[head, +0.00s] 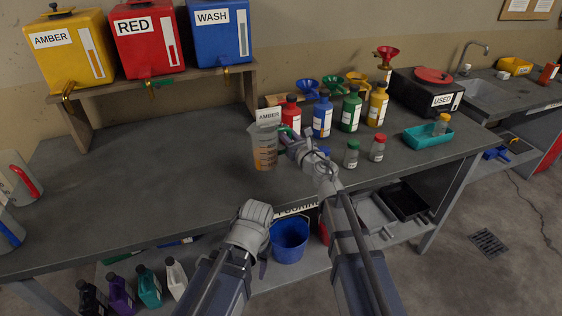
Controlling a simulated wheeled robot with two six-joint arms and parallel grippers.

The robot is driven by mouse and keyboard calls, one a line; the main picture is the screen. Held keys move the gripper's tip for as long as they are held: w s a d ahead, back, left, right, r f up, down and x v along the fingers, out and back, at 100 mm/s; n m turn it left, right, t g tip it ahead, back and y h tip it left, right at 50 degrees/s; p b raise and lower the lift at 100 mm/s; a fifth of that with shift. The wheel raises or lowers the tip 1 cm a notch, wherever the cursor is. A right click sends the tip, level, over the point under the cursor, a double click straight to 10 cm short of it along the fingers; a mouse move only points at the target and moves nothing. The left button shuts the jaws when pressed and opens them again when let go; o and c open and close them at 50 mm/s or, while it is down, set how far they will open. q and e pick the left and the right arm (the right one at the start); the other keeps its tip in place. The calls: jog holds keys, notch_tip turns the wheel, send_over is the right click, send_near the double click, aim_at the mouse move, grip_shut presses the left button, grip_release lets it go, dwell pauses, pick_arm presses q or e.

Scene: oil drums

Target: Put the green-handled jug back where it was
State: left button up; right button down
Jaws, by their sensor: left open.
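The green-handled jug (265,153) is a clear measuring jug with amber liquid low in it. It appears upright at the middle of the grey bench, in front of a small white AMBER card (269,115). Its green handle (289,131) is on the right side, partly covered by my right gripper (288,139). The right gripper is at the handle, but its fingers are too small and hidden to tell whether they are closed on it. My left gripper (262,267) is open and empty, pointing down in front of the bench edge, well below and apart from the jug.
Red, blue, green and yellow bottles (350,108) stand close behind and right of the jug. Two small jars (351,154) and a teal tray (428,136) are further right. Two jugs (18,178) stand at the far left. The bench left of the jug (150,165) is clear.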

pick_arm(q)
notch_tip(320, 180, down, 7)
jog(key=b, duration=0.6)
jog(key=shift+f, duration=0.2)
pick_arm(e)
jog(key=shift+f, duration=3.7)
jog(key=shift+f, duration=0.15)
jog(key=c, duration=0.8)
grip_release()
pick_arm(q)
jog(key=shift+f, duration=0.1)
